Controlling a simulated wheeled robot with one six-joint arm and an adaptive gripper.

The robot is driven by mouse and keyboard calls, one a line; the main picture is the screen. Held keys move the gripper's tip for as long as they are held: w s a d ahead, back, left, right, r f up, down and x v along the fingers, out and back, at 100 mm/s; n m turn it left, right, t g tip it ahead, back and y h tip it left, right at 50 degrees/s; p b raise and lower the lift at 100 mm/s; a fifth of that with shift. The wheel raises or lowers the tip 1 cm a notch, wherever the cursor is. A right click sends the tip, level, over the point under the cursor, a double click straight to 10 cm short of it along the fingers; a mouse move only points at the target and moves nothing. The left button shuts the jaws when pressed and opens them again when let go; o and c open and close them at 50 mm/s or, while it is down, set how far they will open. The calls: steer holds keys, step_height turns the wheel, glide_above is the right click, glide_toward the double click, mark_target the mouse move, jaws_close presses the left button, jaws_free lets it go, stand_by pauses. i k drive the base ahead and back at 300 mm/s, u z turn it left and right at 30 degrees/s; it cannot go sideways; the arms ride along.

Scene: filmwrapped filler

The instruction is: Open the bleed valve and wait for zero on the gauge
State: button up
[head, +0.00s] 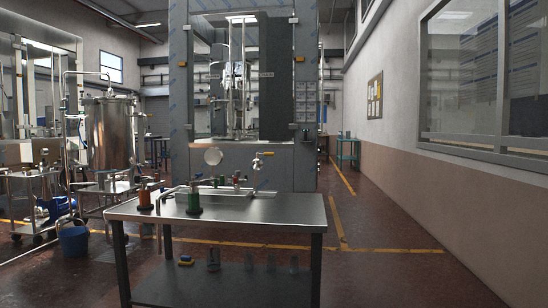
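My gripper is not in this view.
A steel tank (110,135), a cart and a blue bucket (73,238) are at left. The floor at right is clear.

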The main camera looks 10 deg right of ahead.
mark_target(266, 154)
steer(key=z, duration=0.6)
steer(key=i, duration=0.75)
steer(key=z, duration=0.55)
steer(key=i, duration=0.9)
steer(key=u, duration=0.25)
